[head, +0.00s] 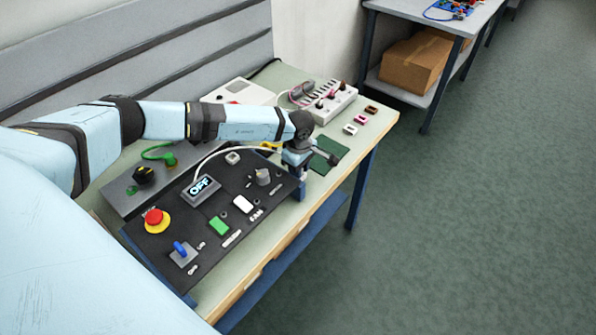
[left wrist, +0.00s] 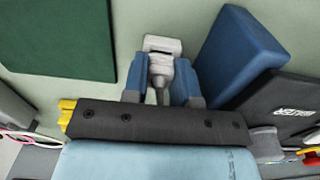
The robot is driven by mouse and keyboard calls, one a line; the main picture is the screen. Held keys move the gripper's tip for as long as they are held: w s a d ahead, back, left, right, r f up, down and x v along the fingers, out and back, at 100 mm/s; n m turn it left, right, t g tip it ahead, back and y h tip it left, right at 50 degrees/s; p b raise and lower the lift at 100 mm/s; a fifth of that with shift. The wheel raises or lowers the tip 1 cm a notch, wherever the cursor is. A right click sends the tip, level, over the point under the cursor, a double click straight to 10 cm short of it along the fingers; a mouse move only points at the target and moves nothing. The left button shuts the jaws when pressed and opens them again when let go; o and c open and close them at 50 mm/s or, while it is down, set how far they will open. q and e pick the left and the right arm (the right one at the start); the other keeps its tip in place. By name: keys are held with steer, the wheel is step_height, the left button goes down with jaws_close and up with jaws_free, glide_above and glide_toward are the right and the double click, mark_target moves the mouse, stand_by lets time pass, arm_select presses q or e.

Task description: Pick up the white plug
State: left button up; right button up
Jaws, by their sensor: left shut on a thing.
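The white plug (left wrist: 161,68) shows in the left wrist view, pale and upright between the blue fingers. My left gripper (left wrist: 160,82) is shut on it, with a finger on each side. In the head view my left gripper (head: 298,160) is at the far right end of the black control panel (head: 215,221), beside a dark green mat (head: 331,150). The plug is hidden there behind the gripper. A white cable (head: 222,147) arcs across the panel toward the gripper. My right gripper is not in view.
The panel carries an OFF display (head: 201,190), a red button (head: 155,218), a blue-handled switch (head: 181,250) and a green switch (head: 219,226). A power strip (head: 325,103) and small coloured blocks (head: 360,119) stand at the back. The table's right edge is close.

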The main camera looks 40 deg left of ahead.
arm_select(q)
steer(key=shift+r, duration=0.15)
step_height(320, 180, up, 20)
steer(key=b, duration=0.2)
steer(key=shift+b, duration=0.4)
steer(key=s+a+f+b, duration=0.1)
steer(key=s+a+b, duration=0.1)
steer(key=s+a, duration=0.3)
steer(key=s+a+f+b, duration=0.1)
steer(key=s+a, duration=0.4)
steer(key=a, duration=0.5)
steer(key=shift+s+a+b, duration=0.2)
steer(key=shift+b, duration=0.6)
